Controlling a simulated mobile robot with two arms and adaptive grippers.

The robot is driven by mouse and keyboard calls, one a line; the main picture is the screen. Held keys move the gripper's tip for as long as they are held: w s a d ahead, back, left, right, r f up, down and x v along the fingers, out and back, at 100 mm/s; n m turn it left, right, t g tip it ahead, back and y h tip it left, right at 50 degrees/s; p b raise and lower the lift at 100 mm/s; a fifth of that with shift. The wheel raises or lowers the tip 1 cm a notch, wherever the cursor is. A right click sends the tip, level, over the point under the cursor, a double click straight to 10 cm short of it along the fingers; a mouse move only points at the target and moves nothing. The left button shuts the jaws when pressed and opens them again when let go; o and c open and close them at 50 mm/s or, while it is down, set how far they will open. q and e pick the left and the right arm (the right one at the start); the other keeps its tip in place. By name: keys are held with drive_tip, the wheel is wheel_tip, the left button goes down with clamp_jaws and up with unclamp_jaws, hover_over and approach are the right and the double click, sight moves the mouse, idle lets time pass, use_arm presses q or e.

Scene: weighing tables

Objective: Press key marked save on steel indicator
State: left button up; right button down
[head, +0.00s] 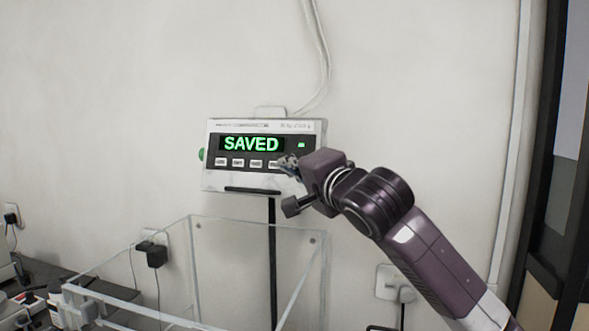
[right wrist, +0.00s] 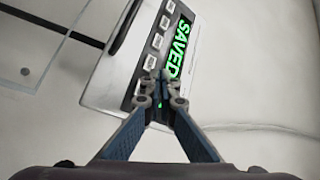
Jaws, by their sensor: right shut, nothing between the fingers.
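The steel indicator (head: 262,180) is a pale box on a dark post in the head view. Its display (head: 251,144) reads SAVED in green, with a row of small white keys below it. My right gripper (head: 283,162) is shut and empty, its tips at the right end of the key row. The indicator (right wrist: 113,84) also shows in the right wrist view, with the shut fingertips (right wrist: 160,78) in front of its key row. The tips cover the key at that end. Key labels are too small to read, and contact cannot be told. My left gripper is not in view.
A clear-walled box (head: 190,262) with pale edges stands around the post below the indicator. A dark bench (head: 60,272) with small equipment is at the lower left. Wall sockets with plugs and cables are near the bench and at the lower right.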

drive_tip(key=shift+s+a+r, duration=0.2)
drive_tip(key=shift+s, duration=0.4)
drive_tip(key=shift+s+a+r, duration=0.15)
drive_tip(key=shift+s+a, duration=0.05)
drive_tip(key=shift+s, duration=0.35)
drive_tip(key=shift+f, duration=0.1)
